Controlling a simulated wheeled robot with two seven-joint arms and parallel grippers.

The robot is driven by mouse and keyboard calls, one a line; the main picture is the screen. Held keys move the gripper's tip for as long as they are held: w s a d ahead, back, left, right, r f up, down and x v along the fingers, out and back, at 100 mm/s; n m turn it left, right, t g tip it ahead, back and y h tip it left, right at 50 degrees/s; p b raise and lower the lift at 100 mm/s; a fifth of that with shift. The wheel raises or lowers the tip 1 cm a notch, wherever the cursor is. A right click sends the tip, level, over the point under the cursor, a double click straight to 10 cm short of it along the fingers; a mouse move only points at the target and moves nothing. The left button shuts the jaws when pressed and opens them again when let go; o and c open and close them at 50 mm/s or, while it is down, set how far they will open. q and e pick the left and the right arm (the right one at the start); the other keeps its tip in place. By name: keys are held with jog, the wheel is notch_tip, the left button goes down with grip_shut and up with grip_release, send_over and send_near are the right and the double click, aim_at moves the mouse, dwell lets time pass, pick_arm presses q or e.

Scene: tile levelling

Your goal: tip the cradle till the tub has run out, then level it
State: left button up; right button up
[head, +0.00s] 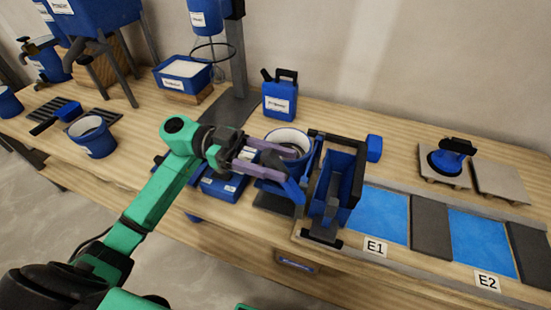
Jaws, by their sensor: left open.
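A round blue tub (290,136) with a white rim and grey contents stands near the middle of the bench, on what looks like a cradle. Blue and dark cradle parts (292,190) show at the tub's front; the rest is hidden by my gripper. The tub looks about upright. My left gripper (290,167) reaches in from the left, its purple fingers apart across the tub's near side. I cannot tell whether they touch it. A narrow blue trough (352,185) in a dark frame stands just right of the tub. My right gripper is not in view.
Blue panels marked E1 (378,214) and E2 (480,241) lie to the right. A blue jerrycan (280,97) stands behind the tub. A blue bucket (92,136) stands at left. A blue-handled tool (450,155) rests on grey tiles at back right.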

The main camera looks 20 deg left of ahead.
pick_arm(q)
grip_shut()
dwell(1.3)
